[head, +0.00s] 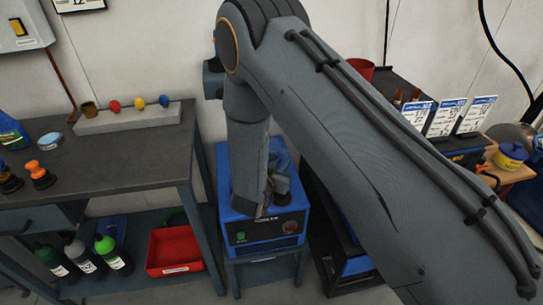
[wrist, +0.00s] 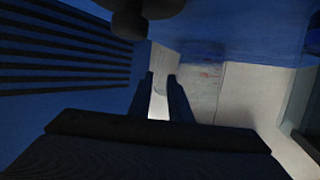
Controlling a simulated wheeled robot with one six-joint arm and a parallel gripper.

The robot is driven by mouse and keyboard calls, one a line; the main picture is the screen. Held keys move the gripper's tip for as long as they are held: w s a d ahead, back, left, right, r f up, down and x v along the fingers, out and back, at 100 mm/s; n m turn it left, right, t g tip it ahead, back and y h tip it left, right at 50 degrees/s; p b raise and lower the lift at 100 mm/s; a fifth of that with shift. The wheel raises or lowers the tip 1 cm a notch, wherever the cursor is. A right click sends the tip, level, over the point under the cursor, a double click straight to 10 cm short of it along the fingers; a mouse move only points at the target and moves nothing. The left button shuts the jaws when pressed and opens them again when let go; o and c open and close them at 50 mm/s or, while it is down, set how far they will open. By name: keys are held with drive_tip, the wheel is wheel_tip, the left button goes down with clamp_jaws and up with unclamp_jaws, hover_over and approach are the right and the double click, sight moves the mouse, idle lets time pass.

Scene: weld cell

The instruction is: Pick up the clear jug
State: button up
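I cannot make out a clear jug in either view. In the head view my arm reaches down in front of the blue welding machine (head: 262,232), and its lower end hides part of the machine's top. My gripper's fingertips cannot be told apart there. In the wrist view my gripper (wrist: 161,75) shows as two dark fingers with a gap between them. It is open, and I see nothing held between the fingers. A blue slotted panel (wrist: 65,70) is close on the left, and a blue surface (wrist: 240,30) lies at the upper right.
A dark workbench (head: 95,165) stands left, with several bottles (head: 85,258) and a red bin (head: 173,250) on its lower shelf. My arm covers much of the middle.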

sight(287, 158)
drive_tip(key=shift+p+x, duration=0.6)
drive_tip(key=shift+x, duration=2)
drive_tip(key=shift+d+r, duration=0.1)
clamp_jaws()
